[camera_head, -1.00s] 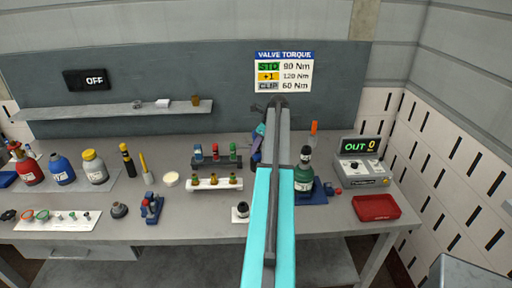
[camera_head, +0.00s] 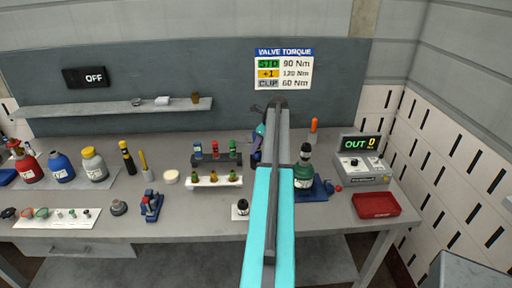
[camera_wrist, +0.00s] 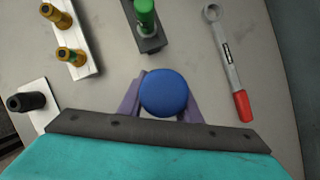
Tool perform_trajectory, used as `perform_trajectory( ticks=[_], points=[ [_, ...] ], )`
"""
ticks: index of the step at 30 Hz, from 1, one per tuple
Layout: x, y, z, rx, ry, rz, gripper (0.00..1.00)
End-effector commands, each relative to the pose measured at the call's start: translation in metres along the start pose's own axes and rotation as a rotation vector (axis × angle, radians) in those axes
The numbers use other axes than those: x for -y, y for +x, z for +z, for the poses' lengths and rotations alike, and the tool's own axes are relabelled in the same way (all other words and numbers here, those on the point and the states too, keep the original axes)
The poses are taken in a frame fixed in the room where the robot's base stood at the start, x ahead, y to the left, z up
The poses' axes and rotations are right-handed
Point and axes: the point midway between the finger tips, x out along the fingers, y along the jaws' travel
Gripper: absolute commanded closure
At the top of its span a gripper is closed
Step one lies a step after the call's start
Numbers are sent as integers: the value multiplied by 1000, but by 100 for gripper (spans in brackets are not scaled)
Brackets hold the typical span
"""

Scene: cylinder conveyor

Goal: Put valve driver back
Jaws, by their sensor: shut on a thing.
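My gripper (camera_wrist: 162,106) has its purple fingers shut on either side of a blue round-topped thing, which I take to be the valve driver (camera_wrist: 164,90). Only its blue top shows in the wrist view; its lower part is hidden. In the head view my gripper (camera_head: 257,150) shows only in part beside my teal and grey arm, near the back of the bench and right of the dark valve rack. The held driver cannot be made out clearly there.
A dark rack (camera_head: 217,158) and a white rack (camera_head: 215,183) hold small valves left of my gripper. A red-handled wrench (camera_wrist: 229,72) lies right in the wrist view. A green bottle (camera_head: 304,174), red tray (camera_head: 377,206) and "OUT 0" tester (camera_head: 362,174) stand right.

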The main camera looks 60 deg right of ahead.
Motion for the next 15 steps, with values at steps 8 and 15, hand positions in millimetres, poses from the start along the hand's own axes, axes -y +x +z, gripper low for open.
perform_trajectory(
  ticks=[8,15],
  points=[
    [0,3,-1,2,-1,-1,100],
    [0,6,-2,2,-1,0,100]
  ],
)
